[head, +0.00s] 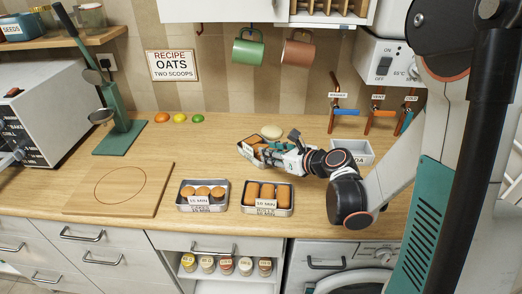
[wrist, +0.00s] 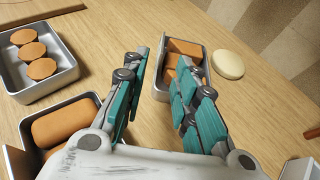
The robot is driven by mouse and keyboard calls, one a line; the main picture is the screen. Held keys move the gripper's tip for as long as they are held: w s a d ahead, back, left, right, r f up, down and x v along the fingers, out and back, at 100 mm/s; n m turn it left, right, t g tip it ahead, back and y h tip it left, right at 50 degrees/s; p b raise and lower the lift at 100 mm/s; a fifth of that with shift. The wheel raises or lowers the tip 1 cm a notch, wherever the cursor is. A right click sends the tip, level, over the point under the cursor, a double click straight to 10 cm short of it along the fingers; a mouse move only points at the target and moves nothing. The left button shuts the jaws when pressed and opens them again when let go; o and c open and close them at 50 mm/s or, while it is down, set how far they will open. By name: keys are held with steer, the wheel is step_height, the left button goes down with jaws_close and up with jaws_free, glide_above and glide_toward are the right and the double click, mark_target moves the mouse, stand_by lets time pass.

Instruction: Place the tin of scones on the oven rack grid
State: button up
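Three metal tins stand on the wooden counter. One holds wedge-like brown pieces (wrist: 183,48); this tin (head: 243,143) is partly hidden by my gripper in the head view. A second tin (head: 203,208) holds three round brown pieces. A third tin (head: 267,210) holds long brown rolls. I cannot read which label says scones. My gripper (head: 272,146) is open and empty at the wedge tin. In the wrist view my gripper (wrist: 165,68) has its fingers apart, the right one overlapping that tin's near right side. The oven (head: 60,105) is at the left; its rack grid is not clearly seen.
A pale round item (head: 272,132) lies behind the wedge tin. A white labelled box (head: 352,150) is at the right. Mugs (head: 248,48) hang above.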

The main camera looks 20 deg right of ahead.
mark_target(251, 147)
steer(key=b+x, duration=0.1)
steer(key=x, duration=0.5)
steer(key=shift+w+a+f, duration=0.15)
steer(key=shift+w, duration=0.05)
steer(key=b+x, duration=0.2)
steer(key=x, duration=0.3)
steer(key=shift+w, duration=0.1)
jaws_close()
